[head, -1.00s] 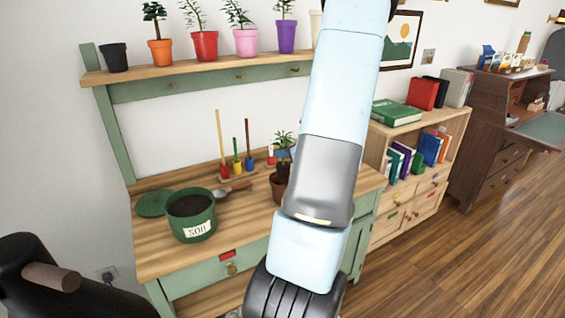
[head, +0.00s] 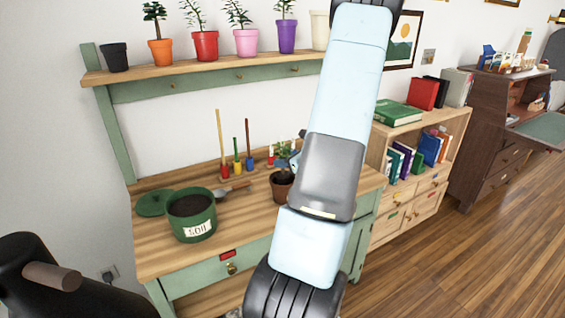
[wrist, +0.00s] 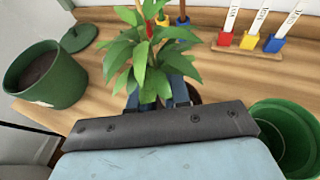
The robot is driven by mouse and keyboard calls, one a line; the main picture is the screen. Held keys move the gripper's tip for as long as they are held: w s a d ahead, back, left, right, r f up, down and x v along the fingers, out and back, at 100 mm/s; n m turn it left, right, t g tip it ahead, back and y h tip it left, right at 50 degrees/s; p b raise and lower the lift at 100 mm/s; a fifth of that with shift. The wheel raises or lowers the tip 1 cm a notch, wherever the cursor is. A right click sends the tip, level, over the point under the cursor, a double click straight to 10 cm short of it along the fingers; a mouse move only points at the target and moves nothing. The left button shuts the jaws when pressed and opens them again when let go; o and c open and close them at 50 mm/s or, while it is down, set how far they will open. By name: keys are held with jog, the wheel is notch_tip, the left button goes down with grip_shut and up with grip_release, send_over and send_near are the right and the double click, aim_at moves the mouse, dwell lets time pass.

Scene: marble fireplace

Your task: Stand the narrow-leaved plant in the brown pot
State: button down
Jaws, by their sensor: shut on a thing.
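The plant with pointed green leaves (wrist: 150,58) is in my gripper (wrist: 158,97), which is shut on it below the leaves. In the head view my gripper (head: 294,160) is partly hidden behind my arm, and the plant (head: 281,153) is just above the brown pot (head: 282,187). The brown pot stands on the workbench. A strip of its dark rim (wrist: 195,95) shows behind the fingers in the wrist view. The lower stem and roots are hidden, so I cannot tell whether they are inside the pot.
A green soil tub (head: 191,216), its lid (head: 152,203) and a trowel (head: 235,188) are left of the pot. Colored tool holders (head: 237,166) stand behind. A green pot (wrist: 283,140) is close at right in the wrist view. Potted plants line the shelf (head: 215,72).

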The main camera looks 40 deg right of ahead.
jog(key=shift+f, duration=0.4)
jog(key=c, duration=1.1)
grip_release()
jog(key=shift+r, duration=0.1)
